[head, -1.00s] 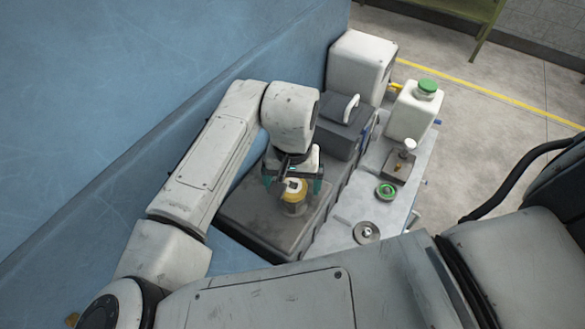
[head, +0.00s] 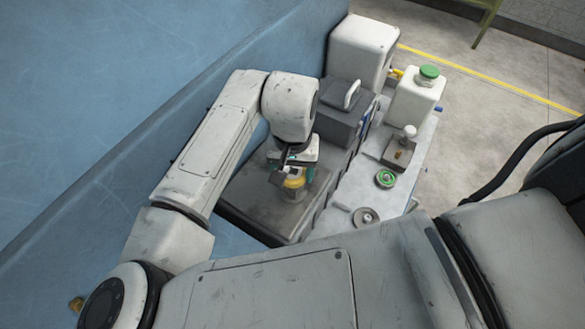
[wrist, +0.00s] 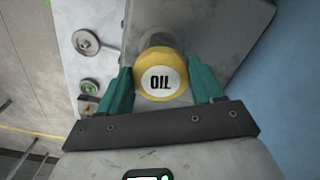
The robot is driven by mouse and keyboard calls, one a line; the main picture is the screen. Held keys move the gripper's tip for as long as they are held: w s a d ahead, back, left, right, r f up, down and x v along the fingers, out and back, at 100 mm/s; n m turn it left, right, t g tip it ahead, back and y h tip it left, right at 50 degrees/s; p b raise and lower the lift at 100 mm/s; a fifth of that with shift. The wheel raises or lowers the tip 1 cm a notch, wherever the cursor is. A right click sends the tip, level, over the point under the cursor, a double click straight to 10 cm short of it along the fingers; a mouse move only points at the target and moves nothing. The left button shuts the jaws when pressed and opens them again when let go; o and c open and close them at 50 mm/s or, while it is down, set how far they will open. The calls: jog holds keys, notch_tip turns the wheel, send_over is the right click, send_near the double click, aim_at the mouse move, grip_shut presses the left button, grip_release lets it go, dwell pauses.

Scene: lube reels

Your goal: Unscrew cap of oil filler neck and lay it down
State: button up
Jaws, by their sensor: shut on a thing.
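The yellow cap (wrist: 160,81) with a white "OIL" label sits between my teal fingers in the wrist view, its label upside down there. My gripper (wrist: 160,84) is shut on it, one finger at each side. The grey filler neck (wrist: 157,41) shows just behind the cap. In the head view my gripper (head: 295,176) is over the cap (head: 293,186), on the dark grey housing (head: 262,205). The cap appears to be at the neck; whether it is still threaded on cannot be told.
Right of the housing, a light metal top (head: 357,188) carries a green handwheel (head: 386,178), a grey disc (head: 366,217) and a white bottle (head: 414,102) with a green lid. A dark box with a handle (head: 351,94) stands behind. A blue wall (head: 120,110) is close on the left.

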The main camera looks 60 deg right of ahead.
jog(key=shift+c, duration=0.5)
jog(key=shift+s+r+n+p, duration=0.1)
jog(key=shift+r+n+p, duration=0.1)
jog(key=shift+n+p, duration=0.55)
jog(key=n+p, duration=0.1)
jog(key=n, duration=0.1)
jog(key=shift+d+n+p, duration=0.1)
jog(key=shift+n+p, duration=0.2)
jog(key=shift+n, duration=0.05)
jog(key=shift+f+n, duration=0.25)
jog(key=shift+n, duration=0.25)
jog(key=shift+s+r+n+p, duration=0.1)
jog(key=shift+r+n+p, duration=0.1)
jog(key=shift+n+p, duration=1.25)
jog(key=shift+n, duration=0.25)
jog(key=shift+f+n+p, duration=0.25)
jog(key=shift+n+p, duration=0.05)
jog(key=shift+n, duration=0.5)
